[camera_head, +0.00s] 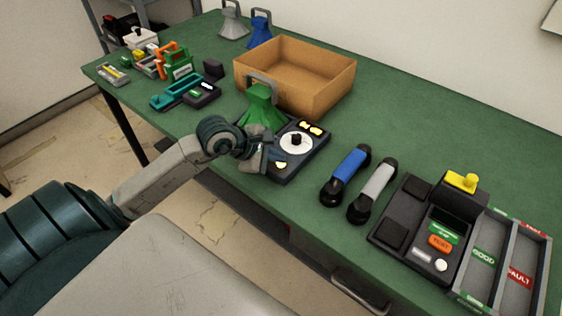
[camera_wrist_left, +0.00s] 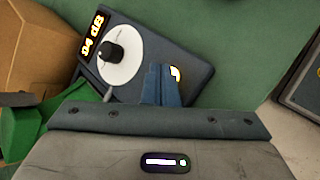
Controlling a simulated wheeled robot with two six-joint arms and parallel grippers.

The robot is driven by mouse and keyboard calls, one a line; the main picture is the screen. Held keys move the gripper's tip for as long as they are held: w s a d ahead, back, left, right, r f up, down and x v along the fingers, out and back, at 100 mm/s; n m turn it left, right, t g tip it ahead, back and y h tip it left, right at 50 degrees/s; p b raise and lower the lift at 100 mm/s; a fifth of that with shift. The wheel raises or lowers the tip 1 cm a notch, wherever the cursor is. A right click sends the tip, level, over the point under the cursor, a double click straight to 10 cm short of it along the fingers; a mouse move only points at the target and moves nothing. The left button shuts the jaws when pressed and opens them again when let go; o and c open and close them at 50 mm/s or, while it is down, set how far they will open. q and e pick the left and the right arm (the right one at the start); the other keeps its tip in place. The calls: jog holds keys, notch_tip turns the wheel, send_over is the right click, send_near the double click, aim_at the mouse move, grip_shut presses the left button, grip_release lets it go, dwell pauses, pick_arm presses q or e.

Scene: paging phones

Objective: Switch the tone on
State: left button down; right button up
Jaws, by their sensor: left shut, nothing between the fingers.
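A dark box (camera_head: 311,154) with a white dial and black knob (camera_head: 296,139) lies on the green table. Its lit display (camera_wrist_left: 93,33) reads about 94 dB in the left wrist view, where the dial (camera_wrist_left: 122,70) also shows. A small lit yellow-white spot (camera_head: 281,164) is on the box's near end; in the wrist view this spot (camera_wrist_left: 176,74) is partly hidden by my fingers. A small grey lever (camera_wrist_left: 110,98) shows at the box's edge. My left gripper (camera_head: 273,156) is shut and empty, its tips over the box beside the lit spot. Contact cannot be told.
A green handled horn (camera_head: 262,110) stands close behind my left gripper, before an open cardboard box (camera_head: 329,86). Blue (camera_head: 346,175) and grey (camera_head: 373,190) handsets lie to the right, then a dark test station (camera_head: 403,212) and a labelled tray (camera_head: 541,262).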

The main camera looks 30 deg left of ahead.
aim_at(277, 166)
pick_arm(q)
jog(key=shift+r, duration=0.4)
notch_tip(277, 166, up, 6)
jog(key=p, duration=0.2)
dwell(0.5)
dwell(1.9)
